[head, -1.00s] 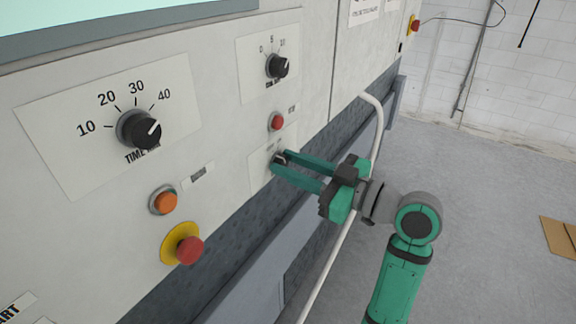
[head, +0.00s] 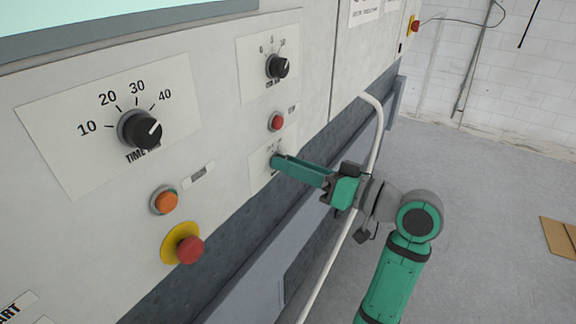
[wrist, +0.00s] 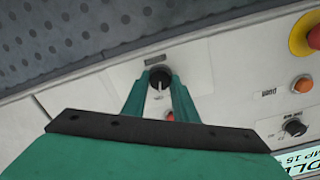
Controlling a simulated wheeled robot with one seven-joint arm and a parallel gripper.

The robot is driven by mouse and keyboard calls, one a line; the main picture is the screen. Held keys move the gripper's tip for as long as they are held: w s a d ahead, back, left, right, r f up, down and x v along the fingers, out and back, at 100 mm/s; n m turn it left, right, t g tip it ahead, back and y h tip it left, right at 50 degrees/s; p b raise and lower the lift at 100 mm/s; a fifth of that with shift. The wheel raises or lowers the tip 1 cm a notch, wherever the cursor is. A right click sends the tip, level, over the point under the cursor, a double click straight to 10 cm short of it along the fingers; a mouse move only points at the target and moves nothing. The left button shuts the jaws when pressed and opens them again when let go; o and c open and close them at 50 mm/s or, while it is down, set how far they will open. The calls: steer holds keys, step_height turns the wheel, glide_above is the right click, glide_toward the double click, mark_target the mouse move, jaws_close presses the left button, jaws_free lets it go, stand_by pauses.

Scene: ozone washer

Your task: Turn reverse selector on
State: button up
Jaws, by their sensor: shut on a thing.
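The reverse selector appears to be the small black knob (wrist: 160,77) on a pale plate (head: 259,171) on the machine front, below a red button (head: 276,122). My gripper (head: 279,161) reaches it from the right in the head view, and its green fingers hide most of the knob there. In the wrist view my gripper (wrist: 160,87) has one finger on each side of the knob and is shut on it. The knob's pale pointer line runs roughly along the fingers in that view. The plate's lettering is too small to read.
A time dial (head: 141,130), an orange button (head: 165,201) and a red stop button (head: 188,249) on yellow are to the left. A smaller dial (head: 278,67) is above. A pale curved pipe (head: 376,133) passes near my arm. Open floor lies to the right.

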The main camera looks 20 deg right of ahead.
steer(key=shift+m, duration=0.4)
steer(key=o, duration=1.1)
steer(key=shift+c, duration=0.2)
steer(key=shift+s+d, duration=0.1)
steer(key=v, duration=1)
steer(key=shift+s+d, duration=0.2)
steer(key=shift+s, duration=0.05)
steer(key=shift+w, duration=0.1)
